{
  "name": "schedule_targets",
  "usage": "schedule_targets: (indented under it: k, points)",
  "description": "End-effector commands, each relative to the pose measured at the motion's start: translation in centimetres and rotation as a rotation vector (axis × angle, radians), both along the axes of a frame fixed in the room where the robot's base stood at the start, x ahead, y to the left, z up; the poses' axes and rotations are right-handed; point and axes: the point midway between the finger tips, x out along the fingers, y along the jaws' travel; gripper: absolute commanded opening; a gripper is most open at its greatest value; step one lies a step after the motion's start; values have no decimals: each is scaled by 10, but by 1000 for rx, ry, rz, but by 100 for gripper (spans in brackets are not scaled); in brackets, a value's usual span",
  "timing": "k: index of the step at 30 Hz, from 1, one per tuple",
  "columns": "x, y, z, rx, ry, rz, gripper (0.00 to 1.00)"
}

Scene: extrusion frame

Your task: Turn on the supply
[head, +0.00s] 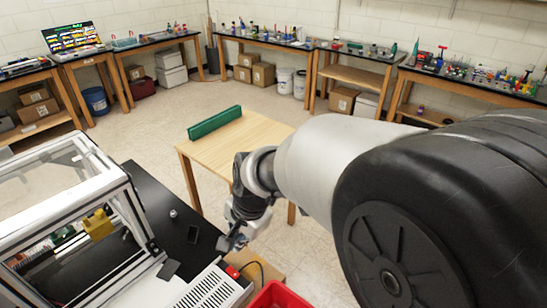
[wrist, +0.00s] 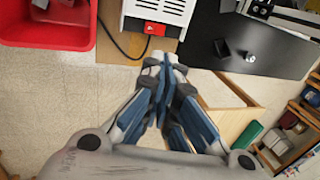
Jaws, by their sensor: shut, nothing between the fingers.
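The supply is a white vented box (head: 208,290) at the bottom centre of the head view, and it also shows at the top of the wrist view (wrist: 170,8). A red switch (wrist: 155,28) is on its end face, with a black cable beside it; the red also shows in the head view (head: 232,271). My gripper (wrist: 168,60) is shut and empty. Its fingertips point at the supply's switch end and look close to it, just below the switch in the wrist view. I cannot tell whether they touch. In the head view my gripper (head: 234,243) is just above the supply.
A red bin (head: 275,297) stands beside the supply. A black tabletop (head: 180,225) carries small dark parts and a white-framed enclosure (head: 70,180). A wooden table (head: 235,140) with a green block (head: 214,122) stands behind my arm. Open floor lies around it.

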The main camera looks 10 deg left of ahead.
Motion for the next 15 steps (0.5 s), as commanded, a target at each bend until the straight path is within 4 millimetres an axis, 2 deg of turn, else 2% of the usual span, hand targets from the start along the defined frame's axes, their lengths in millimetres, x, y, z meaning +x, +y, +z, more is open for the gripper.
schedule_targets:
  k: [11,15]
  points:
    - [0,3,-3,1,4,-5,0]
    - [1,5,-14,-1,5,-4,0]
